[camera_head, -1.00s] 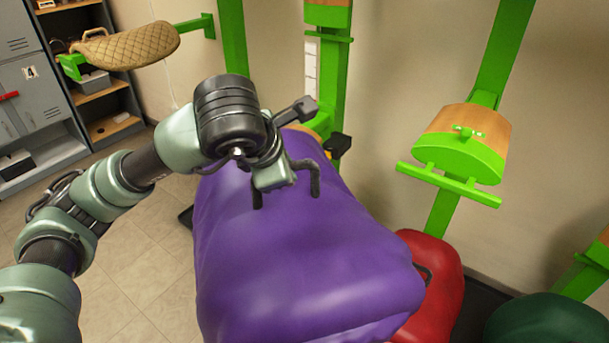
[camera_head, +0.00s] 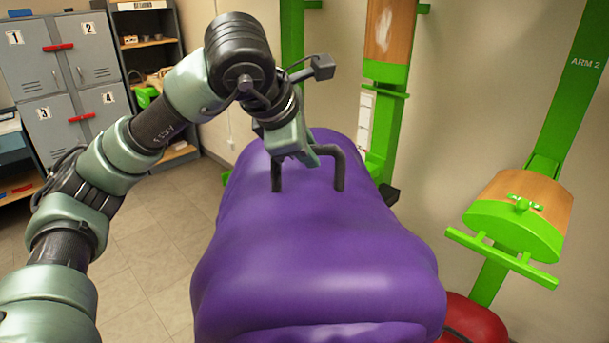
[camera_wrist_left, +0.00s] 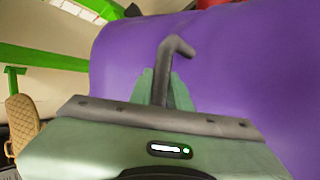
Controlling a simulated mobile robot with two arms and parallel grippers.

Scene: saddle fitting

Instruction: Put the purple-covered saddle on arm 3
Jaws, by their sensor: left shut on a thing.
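The purple-covered saddle (camera_head: 320,250) fills the lower middle of the head view and much of the left wrist view (camera_wrist_left: 240,85). My left gripper (camera_head: 307,158) is shut on the dark handle (camera_head: 341,172) on top of the saddle. In the left wrist view the handle (camera_wrist_left: 162,75) rises between the two fingers. The saddle's underside is hidden. A wood-topped green arm (camera_head: 518,222) is at the right, on a post lettered "ARM 2". Another wooden-faced green arm (camera_head: 390,30) is at the top, behind the saddle. I see no label for arm 3. My right gripper is out of view.
A red saddle (camera_head: 473,322) is partly visible low at the right. Grey numbered lockers (camera_head: 65,70) and a shelf unit (camera_head: 150,45) stand at the back left. A tan quilted saddle (camera_wrist_left: 22,120) shows in the left wrist view. Tiled floor (camera_head: 150,235) is clear at the left.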

